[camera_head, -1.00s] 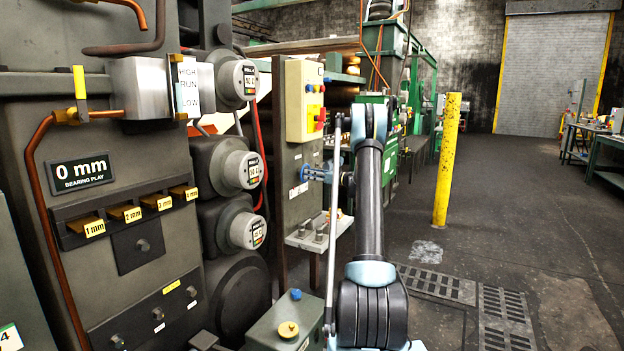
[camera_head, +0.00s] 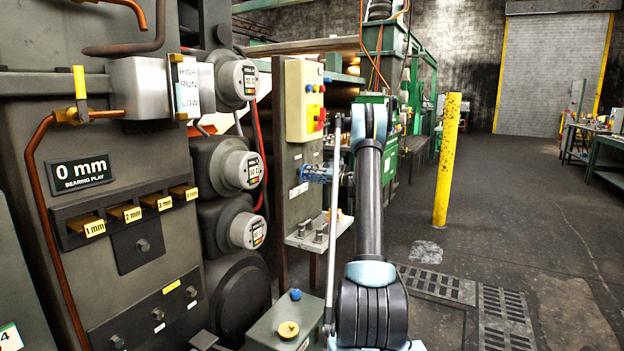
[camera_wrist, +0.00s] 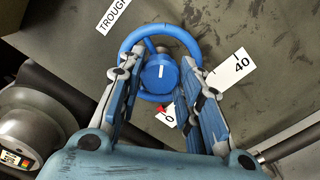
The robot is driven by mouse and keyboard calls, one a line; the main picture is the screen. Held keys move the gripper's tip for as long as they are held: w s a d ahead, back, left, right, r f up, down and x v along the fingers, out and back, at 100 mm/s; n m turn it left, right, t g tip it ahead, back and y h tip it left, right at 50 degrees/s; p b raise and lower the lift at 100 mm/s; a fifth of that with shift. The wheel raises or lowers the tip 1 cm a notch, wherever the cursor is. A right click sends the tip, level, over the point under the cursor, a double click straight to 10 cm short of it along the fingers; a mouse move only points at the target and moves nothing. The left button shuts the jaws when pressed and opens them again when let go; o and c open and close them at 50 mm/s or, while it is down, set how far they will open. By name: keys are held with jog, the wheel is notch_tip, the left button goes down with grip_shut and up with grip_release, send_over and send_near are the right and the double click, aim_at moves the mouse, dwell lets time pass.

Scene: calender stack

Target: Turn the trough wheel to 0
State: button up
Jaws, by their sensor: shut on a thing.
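The trough wheel (camera_wrist: 126,48) is a blue ring with a round blue hub on a grey panel, in the wrist view. My gripper (camera_wrist: 157,74) is shut on the wheel, one finger at each side of the hub. A red pointer tip shows at the wheel's lower edge, beside the white 0 tag (camera_wrist: 169,117), which is partly hidden by my right finger. A white 40 tag (camera_wrist: 242,64) lies to the right.
A TROUGH label (camera_wrist: 113,15) sits above the wheel. A yellow control box (camera_head: 303,100) is on the post above my gripper, and a small shelf (camera_head: 318,238) juts out below. A yellow bollard (camera_head: 446,160) stands to the right on open floor.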

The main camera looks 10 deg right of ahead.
jog(key=shift+w+m, duration=0.1)
jog(key=shift+m, duration=2)
jog(key=shift+d, duration=0.1)
jog(key=o, duration=1.1)
jog(key=shift+f, duration=0.15)
jog(key=v, duration=1.2)
